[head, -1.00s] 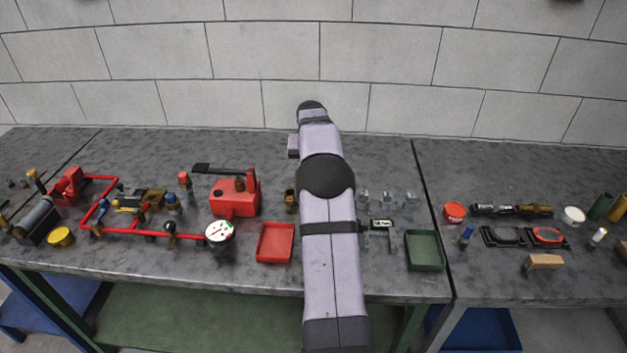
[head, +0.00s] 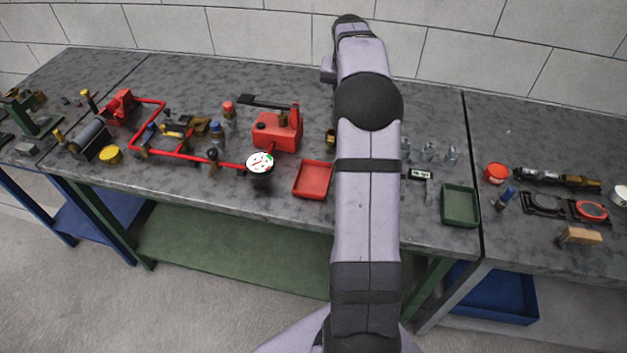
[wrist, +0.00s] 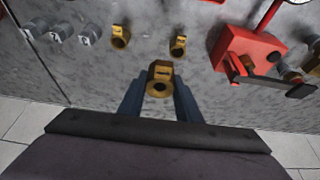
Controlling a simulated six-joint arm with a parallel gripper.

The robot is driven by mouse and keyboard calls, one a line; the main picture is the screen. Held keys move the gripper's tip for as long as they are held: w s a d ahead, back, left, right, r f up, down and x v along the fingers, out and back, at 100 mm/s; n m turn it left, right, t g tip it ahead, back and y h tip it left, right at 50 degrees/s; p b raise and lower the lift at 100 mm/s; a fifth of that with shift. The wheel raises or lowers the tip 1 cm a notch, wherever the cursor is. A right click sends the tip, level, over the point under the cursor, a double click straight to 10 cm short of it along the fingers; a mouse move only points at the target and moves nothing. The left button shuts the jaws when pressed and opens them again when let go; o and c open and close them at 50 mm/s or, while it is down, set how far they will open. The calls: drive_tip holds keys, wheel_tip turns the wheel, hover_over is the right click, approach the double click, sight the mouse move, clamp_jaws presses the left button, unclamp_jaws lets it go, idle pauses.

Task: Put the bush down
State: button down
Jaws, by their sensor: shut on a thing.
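A brass bush (wrist: 160,72) with a hexagonal end and a round bore is between the two blue fingers of my gripper (wrist: 158,95), which is shut on it. Grey bench top shows beyond it in the wrist view. I cannot tell whether the bush touches the bench. Two similar brass fittings, one at left (wrist: 120,38) and one at right (wrist: 179,45), are apart from it on the bench. In the head view my arm hides the gripper and the held bush.
A red tank (wrist: 250,55) stands right of the fittings in the wrist view, and several numbered grey pieces (wrist: 60,32) at left. In the head view, a red tray (head: 313,180) and a green tray (head: 460,205) flank my arm. A dial gauge (head: 260,162) is further left.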

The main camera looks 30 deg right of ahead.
drive_tip(key=s+a+f+n+y, duration=0.2)
drive_tip(key=a+f+n+y, duration=0.1)
drive_tip(key=a+n, duration=0.5)
drive_tip(key=s+a+f+n+y, duration=0.3)
drive_tip(key=a+n, duration=0.4)
drive_tip(key=n, duration=0.3)
drive_tip(key=shift+f+p, duration=1.7)
drive_tip(key=shift+f, duration=2.6)
drive_tip(key=shift+w+f, duration=0.1)
drive_tip(key=shift+f, duration=0.4)
drive_tip(key=shift+f, duration=0.15)
drive_tip(key=c, duration=1.7)
unclamp_jaws()
drive_tip(key=shift+f, duration=0.1)
drive_tip(key=o, duration=0.4)
